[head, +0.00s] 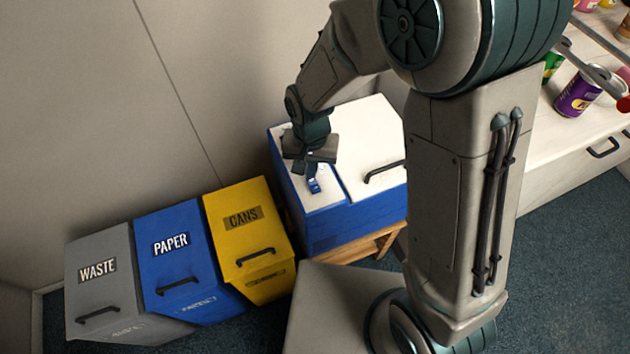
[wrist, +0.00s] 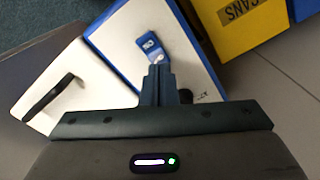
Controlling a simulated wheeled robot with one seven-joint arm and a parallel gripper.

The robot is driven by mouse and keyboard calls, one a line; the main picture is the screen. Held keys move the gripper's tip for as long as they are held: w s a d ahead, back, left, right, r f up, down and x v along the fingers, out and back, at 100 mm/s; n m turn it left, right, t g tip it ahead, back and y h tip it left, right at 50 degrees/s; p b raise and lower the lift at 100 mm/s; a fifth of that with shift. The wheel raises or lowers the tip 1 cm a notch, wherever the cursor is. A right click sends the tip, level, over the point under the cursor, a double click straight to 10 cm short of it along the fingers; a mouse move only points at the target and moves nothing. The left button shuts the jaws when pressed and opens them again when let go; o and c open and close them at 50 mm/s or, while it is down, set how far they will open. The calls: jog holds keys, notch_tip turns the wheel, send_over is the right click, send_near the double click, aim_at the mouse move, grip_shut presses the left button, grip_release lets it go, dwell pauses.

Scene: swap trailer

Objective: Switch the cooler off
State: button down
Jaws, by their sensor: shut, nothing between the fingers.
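The cooler (head: 355,222) is a blue box with a white top, standing beside the bins. A small blue switch (head: 314,186) with white marks sits on the narrow left part of its top. The switch also shows in the wrist view (wrist: 150,43), just beyond my fingertips. My gripper (head: 311,178) points down over that panel, close to the switch. In the wrist view my gripper (wrist: 158,68) has its fingers together with nothing between them. I cannot tell whether they touch the switch, or which way it is set.
A dark handle (head: 384,171) is on the cooler's right lid. A yellow cans bin (head: 250,225), a blue paper bin (head: 172,250) and a grey waste bin (head: 98,270) stand to the left. A counter (head: 570,140) with a purple can (head: 578,93) is at right.

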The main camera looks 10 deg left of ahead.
jog(key=shift+f+b, duration=0.8)
jog(key=shift+f, duration=0.2)
dwell(0.6)
jog(key=shift+r, duration=0.1)
jog(key=shift+r+p, duration=2.6)
jog(key=shift+r, duration=0.85)
jog(key=s+d+r+t+p, duration=0.1)
jog(key=s+d+r, duration=0.2)
jog(key=d+r, duration=0.6)
jog(key=s+d+r+t+p, duration=0.1)
jog(key=s+d+r, duration=0.3)
jog(key=d+r, duration=0.5)
jog(key=d, duration=0.5)
jog(key=shift+s+t, duration=0.3)
jog(key=shift+t, duration=0.1)
jog(key=shift+a, duration=0.1)
